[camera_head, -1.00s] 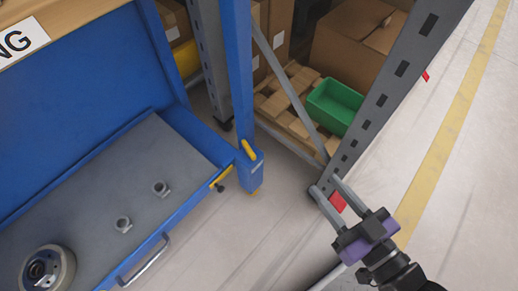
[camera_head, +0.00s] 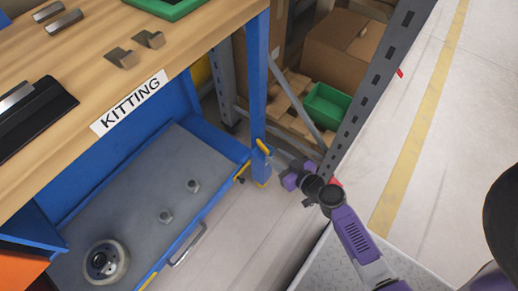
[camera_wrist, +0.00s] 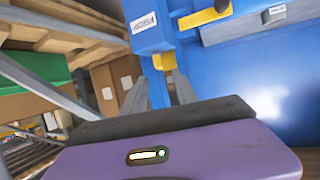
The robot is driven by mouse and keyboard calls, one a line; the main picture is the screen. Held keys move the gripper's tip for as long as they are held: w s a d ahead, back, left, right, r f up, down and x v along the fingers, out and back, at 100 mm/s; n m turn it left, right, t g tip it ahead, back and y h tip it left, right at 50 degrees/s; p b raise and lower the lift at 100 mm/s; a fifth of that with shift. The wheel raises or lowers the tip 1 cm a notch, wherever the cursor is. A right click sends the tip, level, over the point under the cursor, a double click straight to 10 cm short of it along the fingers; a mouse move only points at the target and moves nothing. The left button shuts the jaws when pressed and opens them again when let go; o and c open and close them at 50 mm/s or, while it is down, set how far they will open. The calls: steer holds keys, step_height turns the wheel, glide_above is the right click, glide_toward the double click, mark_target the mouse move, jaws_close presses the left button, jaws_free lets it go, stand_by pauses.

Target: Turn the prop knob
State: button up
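A yellow handle (camera_head: 263,147) sits on the blue bench leg (camera_head: 257,90) at its lower end. Its lower yellow part (camera_wrist: 166,60) shows in the wrist view, ahead of and between my fingers. Beside it is a yellow bar (camera_head: 243,169) with a small black knob (camera_head: 239,180); this knob also shows at the top of the wrist view (camera_wrist: 222,6). Which of these is the prop knob I cannot tell for sure. My gripper (camera_head: 279,155) is open, close to the leg on its right side. In the wrist view my fingers (camera_wrist: 160,82) are apart with nothing between them.
The blue bench has a wooden top (camera_head: 190,25) and a grey lower tray (camera_head: 125,190) holding a wheel (camera_head: 105,262) and two small fittings. A grey rack post (camera_head: 370,90) stands close on the right, with a green bin (camera_head: 327,106) behind. Floor farther right is clear.

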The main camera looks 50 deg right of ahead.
mark_target(265, 148)
steer(key=x, duration=0.7)
steer(key=shift+w+d+f, duration=0.1)
steer(key=shift+w, duration=0.2)
jaws_close()
